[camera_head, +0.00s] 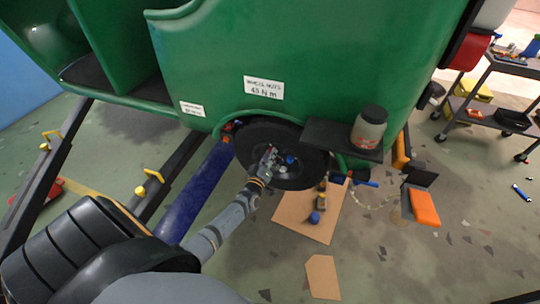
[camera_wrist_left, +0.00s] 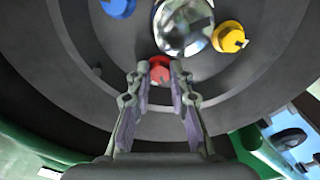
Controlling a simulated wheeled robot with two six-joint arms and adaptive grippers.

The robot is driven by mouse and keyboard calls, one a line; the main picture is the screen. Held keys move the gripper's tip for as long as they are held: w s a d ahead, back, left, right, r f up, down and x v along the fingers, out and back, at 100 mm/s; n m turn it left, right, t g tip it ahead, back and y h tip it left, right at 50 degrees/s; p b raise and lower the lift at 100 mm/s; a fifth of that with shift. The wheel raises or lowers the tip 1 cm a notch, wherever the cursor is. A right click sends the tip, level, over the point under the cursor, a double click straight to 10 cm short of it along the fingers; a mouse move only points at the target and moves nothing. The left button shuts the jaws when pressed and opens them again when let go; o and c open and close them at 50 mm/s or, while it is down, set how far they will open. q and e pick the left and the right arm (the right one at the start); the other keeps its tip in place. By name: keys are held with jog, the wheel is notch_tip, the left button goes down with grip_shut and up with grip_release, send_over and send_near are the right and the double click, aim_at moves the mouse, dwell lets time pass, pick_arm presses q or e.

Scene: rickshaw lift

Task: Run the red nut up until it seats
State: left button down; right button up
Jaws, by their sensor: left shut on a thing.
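The red nut (camera_wrist_left: 159,72) sits low on the wheel face, just below the shiny hub (camera_wrist_left: 183,25). My left gripper (camera_wrist_left: 159,70) has its two fingertips on either side of the red nut and is shut on it. A blue nut (camera_wrist_left: 118,8) and a yellow nut (camera_wrist_left: 229,37) are on the wheel around the hub. In the head view my left gripper (camera_head: 267,161) reaches to the dark wheel (camera_head: 312,172) under the green body, and a blue nut (camera_head: 290,160) shows beside it. The fingers largely hide the red nut there. My right gripper is not in view.
A jar (camera_head: 369,128) stands on a dark shelf (camera_head: 326,134) right of the wheel. Cardboard (camera_head: 297,222) with small blue and yellow items lies on the floor below. A blue padded bar (camera_head: 200,190) runs left of my forearm. A tool cart (camera_head: 500,90) stands far right.

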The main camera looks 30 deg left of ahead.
pick_arm(q)
jog(key=shift+s+f, duration=0.15)
jog(key=shift+f, duration=0.2)
jog(key=c, duration=1.4)
grip_release()
jog(key=shift+o, duration=1)
jog(key=shift+d+r, duration=0.1)
jog(key=shift+r, duration=0.05)
jog(key=v, duration=1.2)
